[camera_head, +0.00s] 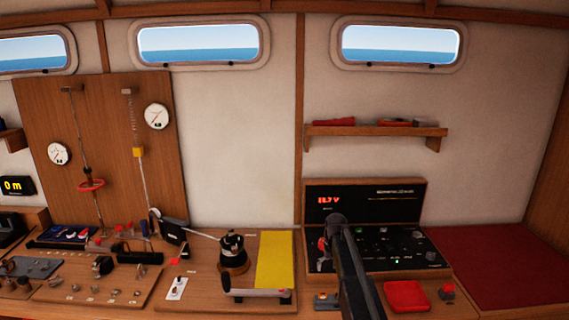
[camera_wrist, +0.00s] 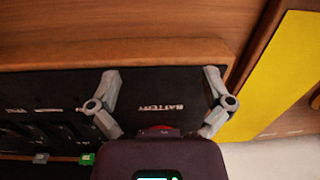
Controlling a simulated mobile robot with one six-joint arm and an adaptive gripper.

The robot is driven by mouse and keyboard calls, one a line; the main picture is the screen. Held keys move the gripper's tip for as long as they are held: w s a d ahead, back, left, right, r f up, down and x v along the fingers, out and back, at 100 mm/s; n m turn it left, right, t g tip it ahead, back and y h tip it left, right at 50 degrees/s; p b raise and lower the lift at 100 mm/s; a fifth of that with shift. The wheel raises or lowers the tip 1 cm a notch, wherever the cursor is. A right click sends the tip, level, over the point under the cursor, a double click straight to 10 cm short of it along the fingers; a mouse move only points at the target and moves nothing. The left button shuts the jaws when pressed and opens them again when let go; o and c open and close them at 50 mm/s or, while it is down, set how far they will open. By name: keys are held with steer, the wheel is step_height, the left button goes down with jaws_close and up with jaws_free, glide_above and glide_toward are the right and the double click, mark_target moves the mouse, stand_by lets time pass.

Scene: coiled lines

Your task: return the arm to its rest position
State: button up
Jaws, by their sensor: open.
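My arm (camera_head: 356,270) reaches from the bottom of the head view up to the black switch panel (camera_head: 390,246). Its far end is at the panel's left part. My gripper (camera_wrist: 162,76) shows in the wrist view with its two grey fingers spread apart and nothing between the tips. It is over the black panel, by the label "BATTERY". A red round part (camera_wrist: 160,129) shows just beyond the dark gripper body, which hides most of it. I cannot tell whether the fingers touch the panel.
A red block (camera_head: 406,296) lies at the right front. A shelf (camera_head: 376,131) hangs above the panel. The dark red surface (camera_head: 495,270) at the right is clear.

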steer(key=s, duration=3)
steer(key=shift+d+m, duration=0.15)
steer(key=shift+m, duration=0.15)
steer(key=shift+w, duration=0.1)
stand_by(1.3)
